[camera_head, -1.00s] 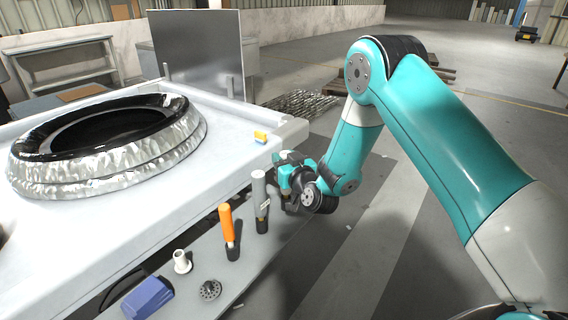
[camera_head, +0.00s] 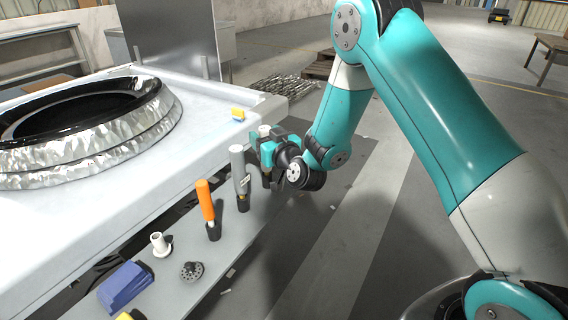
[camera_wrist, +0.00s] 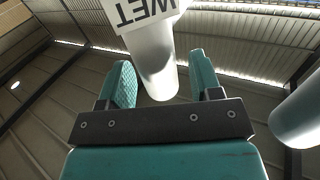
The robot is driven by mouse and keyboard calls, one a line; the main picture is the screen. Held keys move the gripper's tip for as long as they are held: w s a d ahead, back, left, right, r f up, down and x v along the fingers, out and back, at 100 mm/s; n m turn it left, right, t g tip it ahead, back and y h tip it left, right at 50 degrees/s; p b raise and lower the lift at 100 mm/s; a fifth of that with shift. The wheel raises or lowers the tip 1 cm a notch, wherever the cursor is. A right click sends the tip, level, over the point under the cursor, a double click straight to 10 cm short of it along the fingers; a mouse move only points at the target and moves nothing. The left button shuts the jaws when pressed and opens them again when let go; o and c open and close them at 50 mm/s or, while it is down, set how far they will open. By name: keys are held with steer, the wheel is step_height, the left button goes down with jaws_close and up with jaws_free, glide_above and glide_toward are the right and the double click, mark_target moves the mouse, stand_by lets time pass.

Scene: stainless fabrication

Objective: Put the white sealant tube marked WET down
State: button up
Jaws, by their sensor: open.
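The white sealant tube (camera_wrist: 155,62) stands between the two fingers of my gripper (camera_wrist: 163,78) in the wrist view, its WET label upside down there. The fingers are open, with a gap showing on each side of the tube. In the head view my gripper (camera_head: 265,152) is at the far end of the narrow grey shelf (camera_head: 225,250). The tube's white top (camera_head: 264,130) shows above the gripper, and the gripper hides much of its body. The tube looks upright, with a dark holder (camera_head: 267,181) partly visible below it.
A grey tube (camera_head: 239,170) stands close beside my gripper, then an orange-handled tool (camera_head: 205,202). A white flanged part (camera_head: 161,244), a dark perforated disc (camera_head: 191,271) and a blue block (camera_head: 125,287) lie nearer. A white worktop (camera_head: 60,230) borders the shelf on the left.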

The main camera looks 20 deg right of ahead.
steer(key=s+a+n+g+b, duration=0.2)
steer(key=s+g+b, duration=0.3)
steer(key=s, duration=1.4)
steer(key=s+a+n+g+y+b, duration=0.1)
steer(key=s+a+n+g+b, duration=0.2)
steer(key=s+g, duration=0.9)
steer(key=s+b, duration=0.2)
steer(key=s, duration=0.5)
steer(key=shift+s+a+g, duration=0.15)
steer(key=shift+g, duration=0.25)
steer(key=shift+r, duration=0.1)
